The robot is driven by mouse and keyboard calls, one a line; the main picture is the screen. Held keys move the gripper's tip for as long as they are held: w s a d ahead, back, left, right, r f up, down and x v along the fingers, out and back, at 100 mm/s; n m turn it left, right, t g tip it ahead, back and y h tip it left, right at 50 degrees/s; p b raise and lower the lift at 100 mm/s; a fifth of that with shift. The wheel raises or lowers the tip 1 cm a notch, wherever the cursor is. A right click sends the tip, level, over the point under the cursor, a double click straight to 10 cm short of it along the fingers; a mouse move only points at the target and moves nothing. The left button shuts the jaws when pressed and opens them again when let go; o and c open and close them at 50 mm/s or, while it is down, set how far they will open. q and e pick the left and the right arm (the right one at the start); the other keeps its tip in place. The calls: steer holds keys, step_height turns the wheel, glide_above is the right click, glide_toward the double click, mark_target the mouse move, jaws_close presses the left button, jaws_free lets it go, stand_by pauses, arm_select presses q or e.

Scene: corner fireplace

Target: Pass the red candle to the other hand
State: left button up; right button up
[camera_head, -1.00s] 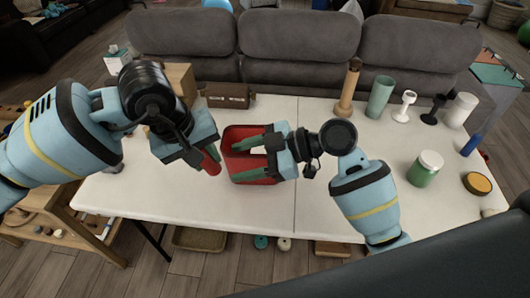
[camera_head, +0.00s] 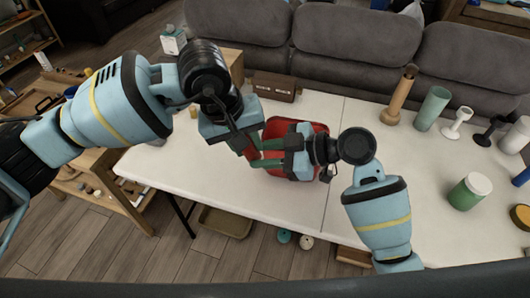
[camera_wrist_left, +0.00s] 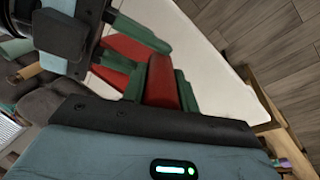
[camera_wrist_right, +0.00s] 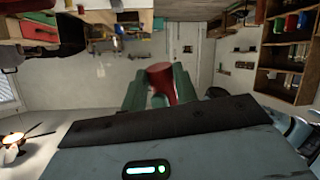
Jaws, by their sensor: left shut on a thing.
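The red candle (camera_head: 250,154) is held in my left gripper (camera_head: 247,149), partly hidden in the head view. In the left wrist view the candle (camera_wrist_left: 162,82) sits between the green fingers, which are shut on it. My right gripper (camera_head: 260,153) points left at the candle from the right, its two green fingers apart. In the right wrist view the candle (camera_wrist_right: 160,74) shows at the fingertips, between or just beyond the fingers. I cannot tell whether the right fingers touch it.
A red bin (camera_head: 278,127) stands on the white table (camera_head: 225,172) behind the right gripper. A brown box (camera_head: 274,86) is at the back. A wooden bottle-like piece (camera_head: 400,97), a green cup (camera_head: 433,108) and a green jar (camera_head: 468,191) stand to the right. The front of the table is clear.

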steer(key=shift+c, duration=1.2)
arm_select(q)
steer(key=o, duration=1.1)
steer(key=shift+c, duration=0.2)
arm_select(e)
steer(key=shift+c, duration=0.5)
